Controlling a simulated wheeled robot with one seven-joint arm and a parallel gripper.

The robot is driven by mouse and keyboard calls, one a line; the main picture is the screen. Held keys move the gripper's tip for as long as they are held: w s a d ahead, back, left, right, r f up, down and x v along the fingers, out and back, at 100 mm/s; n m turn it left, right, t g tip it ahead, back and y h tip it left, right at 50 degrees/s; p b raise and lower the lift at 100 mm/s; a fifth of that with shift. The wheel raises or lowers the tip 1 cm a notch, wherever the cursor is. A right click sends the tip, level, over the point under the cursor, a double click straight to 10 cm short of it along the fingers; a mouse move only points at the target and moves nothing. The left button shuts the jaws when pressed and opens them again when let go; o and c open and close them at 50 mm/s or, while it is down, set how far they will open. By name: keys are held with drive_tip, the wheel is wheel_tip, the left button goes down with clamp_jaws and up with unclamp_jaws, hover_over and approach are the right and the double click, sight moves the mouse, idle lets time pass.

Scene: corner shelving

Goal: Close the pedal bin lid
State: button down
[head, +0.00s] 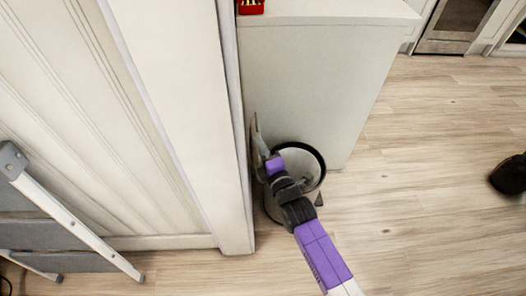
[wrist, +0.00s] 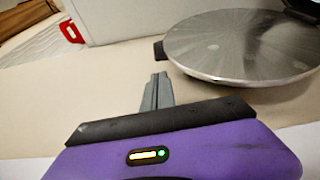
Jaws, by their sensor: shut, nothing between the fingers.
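The pedal bin (head: 271,208) stands on the floor in the corner between a white panel and the end of a cabinet. Its round black rim (head: 323,160) and pale inside show from above, partly hidden by my arm. The lid (head: 253,143) appears raised, seen nearly edge-on at the bin's left side by the panel. In the wrist view the lid (wrist: 245,45) is a round brushed-metal disc at upper right, with a dark tab at its left edge. My gripper (wrist: 157,80) is shut and empty, left of the disc; I cannot tell whether it touches.
A white panel (head: 185,110) stands close on the left and a white cabinet (head: 305,80) behind the bin. A red item (head: 250,7) sits on the cabinet top. A folding ladder (head: 75,215) is at lower left. The wooden floor (head: 430,180) to the right is mostly clear, with a dark object (head: 508,175).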

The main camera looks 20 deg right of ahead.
sight(254, 133)
drive_tip(key=shift+w+b, duration=0.35)
drive_tip(key=shift+w, duration=2.1)
